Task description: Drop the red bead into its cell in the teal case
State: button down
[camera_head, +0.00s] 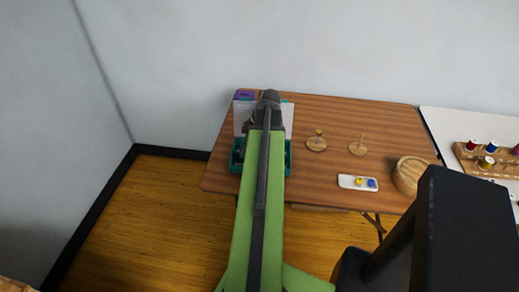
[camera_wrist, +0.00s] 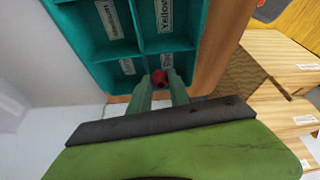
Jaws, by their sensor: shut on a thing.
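The red bead (camera_wrist: 160,77) is held between the two fingertips of my gripper (camera_wrist: 160,84) in the wrist view. The teal case (camera_wrist: 190,57) lies beyond the fingertips, open, with several walled cells bearing white labels. One far label (camera_wrist: 165,15) seems to read "Yellow"; the others are hard to read. The bead appears over or near the near-edge cells; its height above them is unclear. In the head view the teal case (camera_head: 288,160) stands at the table's left end, partly covered by my arm. The bead and fingertips are hidden there.
On the wooden table (camera_head: 330,108), two round wooden stands (camera_head: 317,145) (camera_head: 358,149) are right of the case. A round wooden container (camera_head: 408,176) stands near the right edge. A spool rack (camera_head: 475,160) is farther right.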

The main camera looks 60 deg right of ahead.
jog(key=shift+f, duration=0.3)
jog(key=c, duration=1.1)
grip_release()
jog(key=p+v, duration=1.6)
jog(key=v, duration=0.1)
jog(key=shift+s+r, duration=0.2)
